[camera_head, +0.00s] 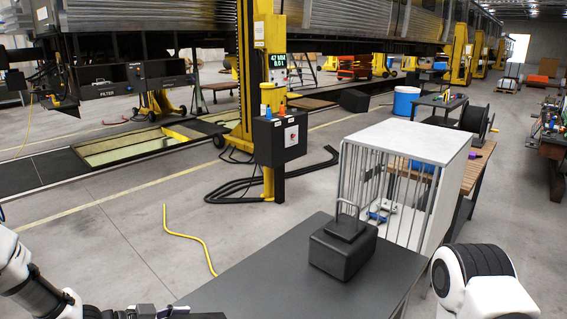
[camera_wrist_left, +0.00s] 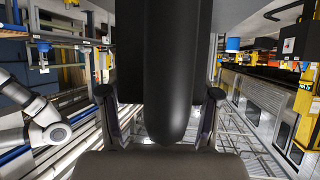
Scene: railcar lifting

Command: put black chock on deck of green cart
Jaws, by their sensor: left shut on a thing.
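My left gripper (camera_wrist_left: 161,95) has one finger on each side of a long, dark, round-ended thing (camera_wrist_left: 168,65) in the left wrist view. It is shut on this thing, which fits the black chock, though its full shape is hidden. In the head view, the left gripper (camera_head: 163,313) shows only partly at the bottom edge, by the dark table. A black block with a loop handle (camera_head: 343,252) stands on that table, apart from the gripper. I cannot make out a green cart in either view. My right gripper is out of view.
The dark table (camera_head: 265,265) has bare room left of the block. A white-topped barred cage (camera_head: 410,140) stands behind it. A yellow lifting column (camera_head: 245,75) and yellow hose (camera_head: 190,237) are beyond. A railcar (camera_head: 340,18) spans the back.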

